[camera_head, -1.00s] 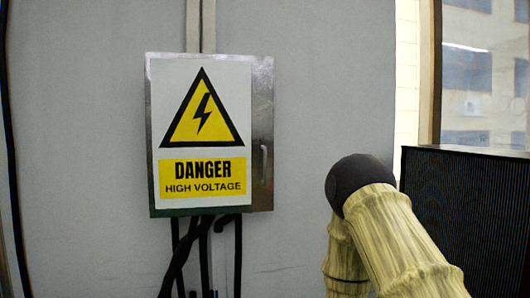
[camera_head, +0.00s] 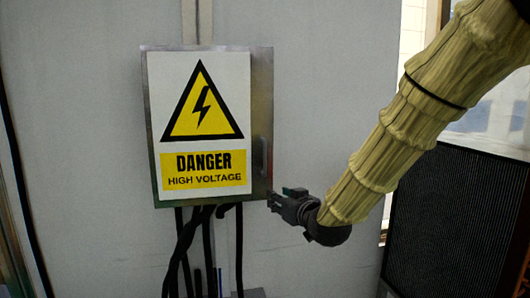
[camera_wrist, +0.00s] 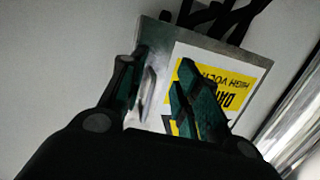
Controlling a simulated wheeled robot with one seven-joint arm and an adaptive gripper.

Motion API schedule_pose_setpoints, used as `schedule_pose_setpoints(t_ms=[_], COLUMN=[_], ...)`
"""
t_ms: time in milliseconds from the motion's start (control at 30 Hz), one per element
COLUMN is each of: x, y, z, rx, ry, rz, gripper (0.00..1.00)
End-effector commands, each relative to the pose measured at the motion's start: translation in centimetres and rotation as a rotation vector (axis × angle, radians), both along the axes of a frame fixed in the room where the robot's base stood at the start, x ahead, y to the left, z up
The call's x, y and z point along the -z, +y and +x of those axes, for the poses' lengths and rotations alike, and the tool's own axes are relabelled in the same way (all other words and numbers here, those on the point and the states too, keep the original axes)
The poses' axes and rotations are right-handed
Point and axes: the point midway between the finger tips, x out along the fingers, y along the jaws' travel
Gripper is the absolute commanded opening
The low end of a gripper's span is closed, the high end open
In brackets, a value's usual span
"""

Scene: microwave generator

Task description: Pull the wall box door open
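The wall box (camera_head: 258,100) is a grey metal box with a door bearing a yellow and white high-voltage sign (camera_head: 200,120). Its door looks closed. A slim upright handle (camera_head: 264,155) is on the door's right side. My gripper (camera_head: 273,199) is just right of the box's lower right corner, below the handle in the head view. In the wrist view my gripper (camera_wrist: 155,78) has its two green fingers apart, with the pale handle (camera_wrist: 148,92) showing between them. I cannot tell whether a finger touches it. The box (camera_wrist: 205,42) appears upside down there.
Black cables (camera_head: 190,245) hang below the box, and a conduit (camera_head: 197,20) runs up above it. A dark ribbed cabinet (camera_head: 455,220) stands at the right below a window. The grey wall (camera_head: 70,120) left of the box is clear.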

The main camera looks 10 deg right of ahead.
Motion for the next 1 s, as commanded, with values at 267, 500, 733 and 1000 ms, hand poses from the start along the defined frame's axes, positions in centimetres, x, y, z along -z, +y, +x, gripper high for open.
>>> schedule_pose_setpoints(t_ms=[267, 500, 733, 1000], x=[-10.0, -10.8, -11.0, -10.9], y=[0.0, 0.1, 0.6, 1.3], z=[-0.3, 0.5, 3.0, 6.2], rx=[-0.013, -0.015, -0.015, -0.015], ry=[-0.134, -0.144, -0.144, -0.143], rz=[0.0, 0.0, 0.0, 0.0], gripper=[0.32, 0.32, 0.32, 0.32])
